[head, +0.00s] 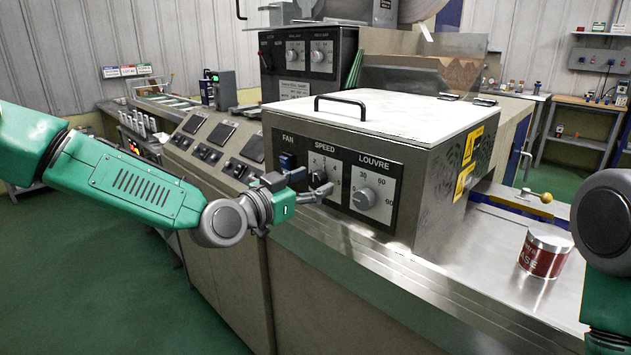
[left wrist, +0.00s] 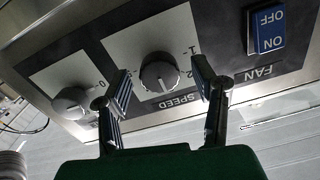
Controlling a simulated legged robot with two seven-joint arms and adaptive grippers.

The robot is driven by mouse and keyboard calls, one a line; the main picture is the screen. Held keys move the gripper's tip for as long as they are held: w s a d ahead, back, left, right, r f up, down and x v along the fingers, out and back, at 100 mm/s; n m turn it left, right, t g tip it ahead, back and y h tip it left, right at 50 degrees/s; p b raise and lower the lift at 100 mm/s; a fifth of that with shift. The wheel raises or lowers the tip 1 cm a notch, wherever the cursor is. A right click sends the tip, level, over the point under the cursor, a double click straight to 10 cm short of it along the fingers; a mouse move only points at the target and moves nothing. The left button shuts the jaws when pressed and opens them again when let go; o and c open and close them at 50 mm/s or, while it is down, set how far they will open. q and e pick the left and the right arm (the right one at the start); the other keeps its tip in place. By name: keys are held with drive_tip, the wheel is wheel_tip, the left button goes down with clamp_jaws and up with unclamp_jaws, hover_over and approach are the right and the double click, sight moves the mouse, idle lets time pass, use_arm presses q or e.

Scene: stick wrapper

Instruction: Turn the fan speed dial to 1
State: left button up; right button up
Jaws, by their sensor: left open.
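The speed dial (left wrist: 160,72) is a dark round knob on a white plate marked SPEED, on the front panel of the steel box. In the left wrist view, which is upside down, it sits between the fingers of my left gripper (left wrist: 163,86). The fingers are open, one on each side of the knob; I cannot tell whether either touches it. In the head view my left gripper (head: 316,182) is at the SPEED plate and largely hides the knob. Numbers 1 and 2 show beside the knob, but its exact setting is unclear. My right gripper is out of view.
The blue fan switch (head: 287,161), marked ON and OFF in the left wrist view (left wrist: 266,28), is left of the dial. The louvre dial (head: 365,197) is close on its right. The box lid has a black handle (head: 339,104). A red-labelled can (head: 545,252) stands on the steel counter.

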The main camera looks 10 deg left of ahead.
use_arm(q)
drive_tip(key=shift+w+d, duration=0.35)
drive_tip(key=shift+w, duration=0.1)
drive_tip(key=c, duration=1.2)
drive_tip(key=shift+o, duration=0.2)
